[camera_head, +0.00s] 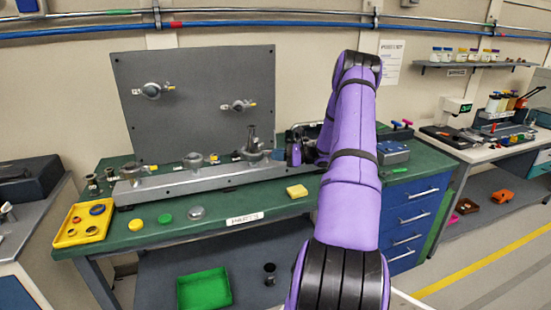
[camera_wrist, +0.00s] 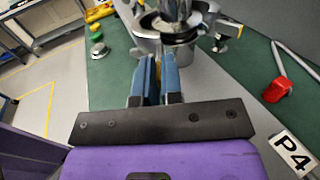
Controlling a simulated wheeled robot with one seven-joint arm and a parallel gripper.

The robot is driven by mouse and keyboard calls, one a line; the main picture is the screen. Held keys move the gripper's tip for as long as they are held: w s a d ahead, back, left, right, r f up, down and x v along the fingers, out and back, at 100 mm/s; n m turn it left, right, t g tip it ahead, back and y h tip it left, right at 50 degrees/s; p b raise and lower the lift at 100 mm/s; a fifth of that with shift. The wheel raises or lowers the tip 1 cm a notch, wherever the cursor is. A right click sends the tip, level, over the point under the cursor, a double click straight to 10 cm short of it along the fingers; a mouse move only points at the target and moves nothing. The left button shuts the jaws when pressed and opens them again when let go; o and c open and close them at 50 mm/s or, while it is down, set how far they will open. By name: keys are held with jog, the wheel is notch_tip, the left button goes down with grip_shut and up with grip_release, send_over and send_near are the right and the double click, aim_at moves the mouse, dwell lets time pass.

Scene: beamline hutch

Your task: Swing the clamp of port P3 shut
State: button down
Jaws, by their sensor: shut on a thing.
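In the head view, a low grey manifold (camera_head: 165,186) with several ports lies along the green bench. I take the port nearest my gripper, with an upright metal pipe (camera_head: 252,135), to be P3; its label does not show. In the wrist view the pipe (camera_wrist: 176,10) meets a dark ring (camera_wrist: 178,37), with the silver clamp (camera_wrist: 147,42) around or beside it. My gripper (camera_wrist: 162,62) is at the clamp's near side, its blue fingers shut on a small yellow piece, apparently part of the clamp. It shows at the right of the port in the head view (camera_head: 294,153). The fingers hide the grip.
A grey upright panel (camera_head: 205,120) with two clamped ports stands behind. A P4 label (camera_wrist: 293,154) and a red-handled item (camera_wrist: 277,87) lie right in the wrist view.

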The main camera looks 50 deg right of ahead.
jog(key=shift+w+d, duration=0.2)
jog(key=shift+d, duration=0.05)
dwell(0.3)
jog(key=c, duration=1.3)
grip_release()
jog(key=shift+o, duration=0.2)
jog(key=v, duration=1)
jog(key=shift+s+d, duration=0.2)
jog(key=shift+d, duration=0.25)
jog(key=shift+r, duration=0.1)
